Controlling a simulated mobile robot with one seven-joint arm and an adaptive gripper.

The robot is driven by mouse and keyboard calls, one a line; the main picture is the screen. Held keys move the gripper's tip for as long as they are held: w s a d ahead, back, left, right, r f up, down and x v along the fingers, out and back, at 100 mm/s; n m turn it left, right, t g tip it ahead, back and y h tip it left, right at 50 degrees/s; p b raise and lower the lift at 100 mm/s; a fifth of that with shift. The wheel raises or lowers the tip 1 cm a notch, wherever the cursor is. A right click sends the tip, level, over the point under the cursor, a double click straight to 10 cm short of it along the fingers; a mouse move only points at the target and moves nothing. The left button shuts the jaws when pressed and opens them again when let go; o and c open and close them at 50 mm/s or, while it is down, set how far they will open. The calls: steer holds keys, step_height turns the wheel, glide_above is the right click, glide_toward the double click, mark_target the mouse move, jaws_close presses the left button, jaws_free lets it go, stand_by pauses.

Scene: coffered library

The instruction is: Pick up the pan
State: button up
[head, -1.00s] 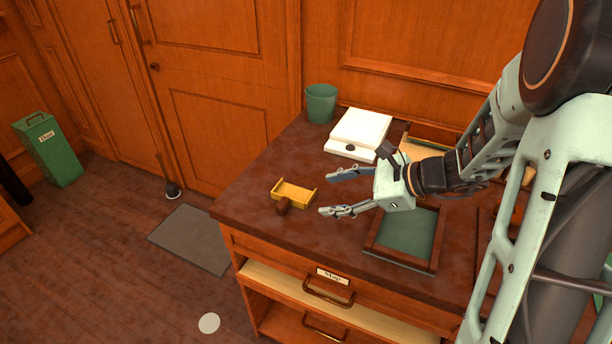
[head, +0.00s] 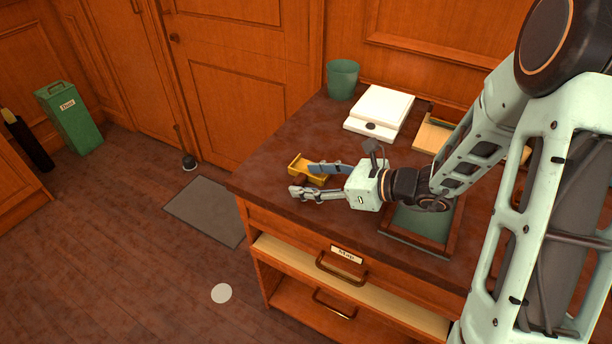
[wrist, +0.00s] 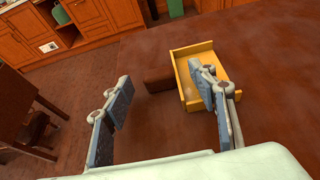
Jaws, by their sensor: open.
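The pan is a small yellow open tray (head: 300,163) with a short dark brown handle, on the dark top of the cabinet near its left edge. My gripper (head: 304,180) is open and empty, with its fingers reaching over the pan and partly covering it in the head view. In the wrist view, the brown handle (wrist: 158,79) shows between the two spread fingers, and the yellow tray (wrist: 184,88) lies behind and beside the right finger. I cannot tell whether a finger touches the pan.
A green cup (head: 342,80) and a white boxy object (head: 384,108) stand at the back of the cabinet top (head: 270,165). A green-lined wooden tray (head: 425,222) lies under my arm. A green bin (head: 72,120) stands on the floor at left.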

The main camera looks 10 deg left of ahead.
steer(key=shift+w+a+f, duration=0.2)
steer(key=shift+a+f, duration=0.05)
steer(key=shift+a, duration=0.3)
steer(key=c, duration=1.2)
steer(key=shift+c, duration=0.2)
